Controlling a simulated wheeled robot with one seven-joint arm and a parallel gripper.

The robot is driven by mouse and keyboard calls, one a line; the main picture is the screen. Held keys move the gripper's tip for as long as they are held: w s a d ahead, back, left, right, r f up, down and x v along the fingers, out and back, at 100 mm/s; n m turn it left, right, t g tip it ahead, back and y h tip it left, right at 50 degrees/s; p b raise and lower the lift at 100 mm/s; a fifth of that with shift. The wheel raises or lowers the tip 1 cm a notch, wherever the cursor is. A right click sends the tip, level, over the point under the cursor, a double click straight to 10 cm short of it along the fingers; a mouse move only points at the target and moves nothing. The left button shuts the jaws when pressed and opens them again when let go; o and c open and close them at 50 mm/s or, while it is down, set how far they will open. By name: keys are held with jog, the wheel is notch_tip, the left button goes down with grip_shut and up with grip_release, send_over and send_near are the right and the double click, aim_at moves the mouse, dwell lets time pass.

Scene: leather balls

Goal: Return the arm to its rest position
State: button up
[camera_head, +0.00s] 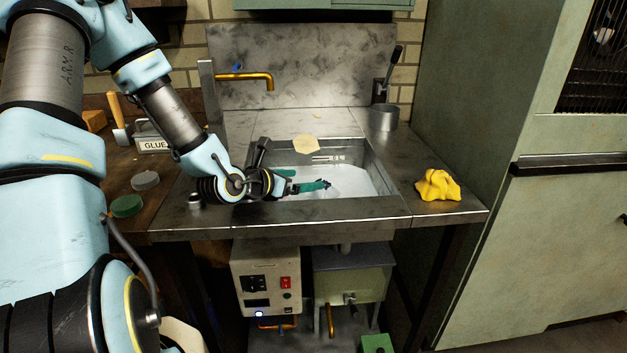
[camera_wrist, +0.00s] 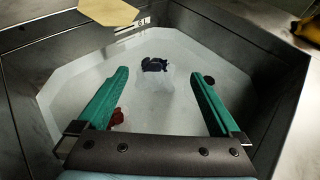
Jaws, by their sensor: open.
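My arm reaches in from the left in the head view, bent at the elbow. My gripper (camera_head: 306,181) is over the sink basin (camera_head: 372,178). In the wrist view my gripper (camera_wrist: 160,95) has its two green fingers spread wide apart with nothing between them. The fingers point into the pale basin. A dark object (camera_wrist: 154,64) lies in the basin beyond the fingertips. A small red object (camera_wrist: 117,117) lies near the left finger, and a small dark round spot (camera_wrist: 210,80) shows near the right one.
A yellow crumpled cloth (camera_head: 437,186) lies on the counter right of the sink. A pale flat piece (camera_head: 306,144) is at the basin's back edge. A GLUE box (camera_head: 153,140) sits on the left bench.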

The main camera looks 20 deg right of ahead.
jog(key=shift+v, duration=1.05)
jog(key=shift+r, duration=0.1)
